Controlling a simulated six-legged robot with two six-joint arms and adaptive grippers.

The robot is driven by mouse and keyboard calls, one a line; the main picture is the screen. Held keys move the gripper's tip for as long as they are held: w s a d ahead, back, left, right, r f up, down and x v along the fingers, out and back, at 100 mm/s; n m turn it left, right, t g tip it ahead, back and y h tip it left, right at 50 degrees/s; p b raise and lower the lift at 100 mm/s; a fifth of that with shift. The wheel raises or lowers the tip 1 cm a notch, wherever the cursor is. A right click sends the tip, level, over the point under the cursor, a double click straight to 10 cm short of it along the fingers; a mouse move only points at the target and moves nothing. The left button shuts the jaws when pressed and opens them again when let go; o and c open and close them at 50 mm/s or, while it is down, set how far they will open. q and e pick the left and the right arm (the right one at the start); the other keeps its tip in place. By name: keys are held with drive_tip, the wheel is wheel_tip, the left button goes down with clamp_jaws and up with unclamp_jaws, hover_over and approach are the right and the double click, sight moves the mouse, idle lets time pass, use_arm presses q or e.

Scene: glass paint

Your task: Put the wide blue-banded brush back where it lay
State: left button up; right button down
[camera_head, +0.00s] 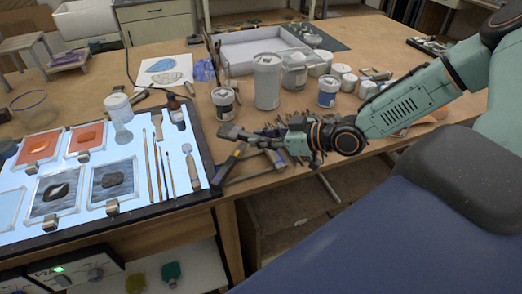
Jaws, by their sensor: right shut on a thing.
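My right gripper (262,137) reaches in from the right over the front edge of the wooden table, its fingers pointing left. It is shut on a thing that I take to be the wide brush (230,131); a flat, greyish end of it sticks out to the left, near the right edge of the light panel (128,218). The fingers hide the rest, and I cannot make out a blue band. Several slim brushes (167,172) and a flat tool (191,166) lie on the lit panel. My left gripper is not in view.
Painted glass tiles (113,184) and a small dark bottle (176,112) are on the panel. A pot with brushes (223,102), a tall jar (267,82) and a blue-labelled jar (328,91) stand behind my gripper.

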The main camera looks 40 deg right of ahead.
sight(269, 148)
drive_tip(key=f, duration=0.1)
drive_tip(key=f+b, duration=0.2)
drive_tip(key=shift+s+a+f, duration=0.1)
drive_tip(key=shift+a, duration=0.15)
drive_tip(key=shift+d, duration=0.1)
drive_tip(key=shift+d+f, duration=0.1)
drive_tip(key=shift+f, duration=0.25)
drive_tip(key=c, duration=1.2)
unclamp_jaws()
drive_tip(key=shift+f, duration=0.1)
